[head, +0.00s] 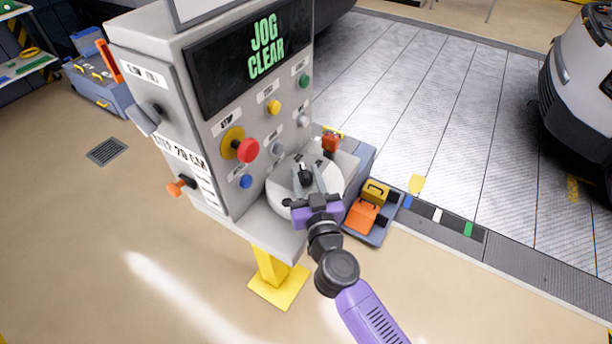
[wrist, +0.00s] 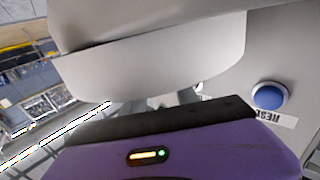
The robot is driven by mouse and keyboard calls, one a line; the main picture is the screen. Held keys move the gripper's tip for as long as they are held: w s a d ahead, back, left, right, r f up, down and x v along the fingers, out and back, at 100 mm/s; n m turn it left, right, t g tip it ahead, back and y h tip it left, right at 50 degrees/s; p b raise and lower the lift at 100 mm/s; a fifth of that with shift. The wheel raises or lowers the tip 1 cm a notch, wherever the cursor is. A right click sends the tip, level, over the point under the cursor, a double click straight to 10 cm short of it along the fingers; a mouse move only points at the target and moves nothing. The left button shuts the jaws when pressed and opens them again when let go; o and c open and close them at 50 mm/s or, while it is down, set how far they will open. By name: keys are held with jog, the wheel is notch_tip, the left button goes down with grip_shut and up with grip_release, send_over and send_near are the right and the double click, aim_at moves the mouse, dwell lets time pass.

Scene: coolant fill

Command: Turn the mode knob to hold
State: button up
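The mode knob (head: 305,177) is a small dark knob on a pale round dial plate (head: 281,187), on the sloping lower part of the grey control console. My gripper (head: 308,176) is at the dial in the head view, with its two grey fingers spread to either side of the knob. The fingers look apart from it, but contact is hard to judge. The marks around the dial are too small to read. In the wrist view, the purple gripper body (wrist: 180,150) hides most of the fingers, and the knob cannot be made out. The screen (head: 262,58) reads "JOG CLEAR".
Beside the dial are a blue button (head: 245,181), a red knob on a yellow base (head: 247,150) and other small buttons. The blue button also shows in the wrist view (wrist: 269,96). A tray with orange and yellow items (head: 362,217) lies right of my gripper.

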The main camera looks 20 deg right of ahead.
grip_shut()
dwell(1.4)
